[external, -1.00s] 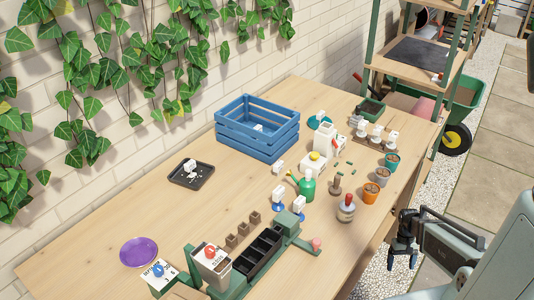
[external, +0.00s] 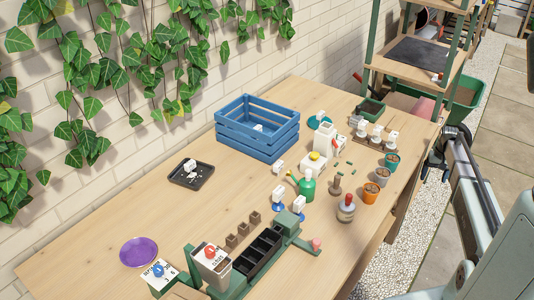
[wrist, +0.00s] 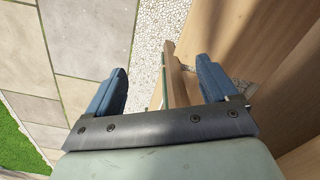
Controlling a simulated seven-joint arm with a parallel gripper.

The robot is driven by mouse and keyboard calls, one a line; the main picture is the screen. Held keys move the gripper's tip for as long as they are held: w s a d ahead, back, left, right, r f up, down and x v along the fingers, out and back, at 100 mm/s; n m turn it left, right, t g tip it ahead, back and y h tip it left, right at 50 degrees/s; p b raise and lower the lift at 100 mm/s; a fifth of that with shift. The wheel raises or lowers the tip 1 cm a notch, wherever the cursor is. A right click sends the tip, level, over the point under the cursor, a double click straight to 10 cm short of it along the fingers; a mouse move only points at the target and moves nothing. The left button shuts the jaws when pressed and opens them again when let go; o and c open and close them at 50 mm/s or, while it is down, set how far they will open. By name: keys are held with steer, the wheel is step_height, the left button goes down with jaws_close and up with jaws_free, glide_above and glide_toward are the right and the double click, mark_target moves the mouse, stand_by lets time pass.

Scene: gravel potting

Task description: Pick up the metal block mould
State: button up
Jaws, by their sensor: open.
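I cannot single out the metal block mould with certainty in the external view; a small grey-brown piece with an upright handle (external: 336,186) stands on the bench near the green watering can, but its material is too small to tell. My gripper (external: 434,167) is beyond the bench's right edge, apart from everything on the bench. In the wrist view my gripper (wrist: 163,82) is open and empty, its two blue-grey fingers wide apart over gravel and a wooden edge. No mould shows between them.
The wooden bench (external: 95,222) holds a blue crate (external: 262,140), a watering can (external: 306,189), an orange pot (external: 371,193), a dark seed tray (external: 258,252) and a purple saucer (external: 139,251). A shelf rack (external: 415,85) stands at the back right. The bench's left part is mostly clear.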

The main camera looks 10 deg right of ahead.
steer(key=w+d+r+t, duration=0.1)
steer(key=w+d+r, duration=0.25)
steer(key=r, duration=0.35)
steer(key=w+d+r, duration=0.3)
steer(key=d+r, duration=0.2)
steer(key=r, duration=0.1)
step_height(320, 180, up, 16)
steer(key=r+n+g, duration=0.1)
steer(key=n, duration=0.1)
glide_above(358, 113)
steer(key=shift+w+f, duration=0.2)
steer(key=shift+f, duration=0.05)
steer(key=shift+a, duration=0.2)
step_height(358, 113, down, 8)
steer(key=shift+r, duration=0.1)
steer(key=shift+w+d+f, duration=0.1)
steer(key=shift+f, duration=0.9)
steer(key=shift+w+d+f, duration=0.15)
steer(key=shift+f, duration=0.8)
steer(key=shift+w+d+f, duration=0.1)
steer(key=shift+f, duration=0.9)
